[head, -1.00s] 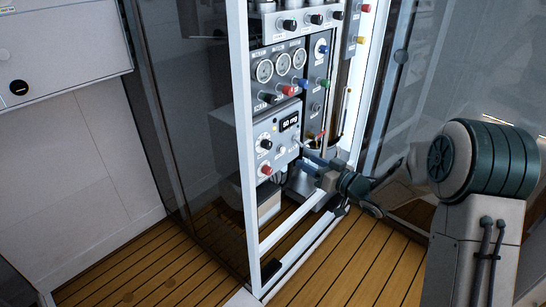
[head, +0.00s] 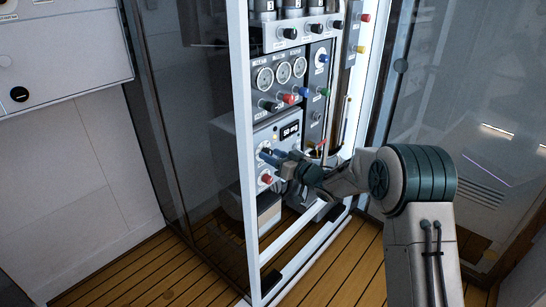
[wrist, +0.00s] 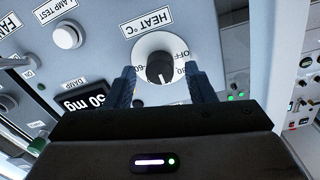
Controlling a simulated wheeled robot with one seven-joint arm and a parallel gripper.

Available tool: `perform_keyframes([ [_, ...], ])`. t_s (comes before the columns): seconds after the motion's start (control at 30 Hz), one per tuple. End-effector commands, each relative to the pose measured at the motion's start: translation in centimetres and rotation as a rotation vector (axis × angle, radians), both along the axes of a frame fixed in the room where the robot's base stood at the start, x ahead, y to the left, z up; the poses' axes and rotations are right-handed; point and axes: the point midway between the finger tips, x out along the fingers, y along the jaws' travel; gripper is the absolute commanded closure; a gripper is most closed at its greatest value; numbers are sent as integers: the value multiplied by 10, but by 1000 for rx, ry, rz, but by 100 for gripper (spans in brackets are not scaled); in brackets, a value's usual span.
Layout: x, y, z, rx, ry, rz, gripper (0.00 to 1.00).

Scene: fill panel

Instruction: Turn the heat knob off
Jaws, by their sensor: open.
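The heat knob (wrist: 160,68) is black on a round white dial under a "HEAT °C" label. OFF is printed at the dial's upper right in the wrist view. A white line on the knob points toward the bottom of the picture. My gripper (wrist: 163,80) is open, with one dark blue finger on each side of the dial; I cannot tell whether either touches the knob. In the head view my gripper (head: 274,157) is at the front of the grey control box (head: 290,116) and partly covers the knob area.
A red knob (head: 265,179) sits just below my gripper. A display reading 50 mg (wrist: 84,98) and a white lamp test button (wrist: 66,36) are near the dial. A white frame post (head: 242,150) stands left of the box.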

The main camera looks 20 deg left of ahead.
Motion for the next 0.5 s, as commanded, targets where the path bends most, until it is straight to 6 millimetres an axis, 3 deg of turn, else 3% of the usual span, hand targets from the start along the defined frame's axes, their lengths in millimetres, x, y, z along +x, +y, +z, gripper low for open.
perform_keyframes([
  [0.33, 2, 3, 0, -1, -1, -1, 53],
  [0.5, 2, 3, 0, -1, -1, -1, 96],
])
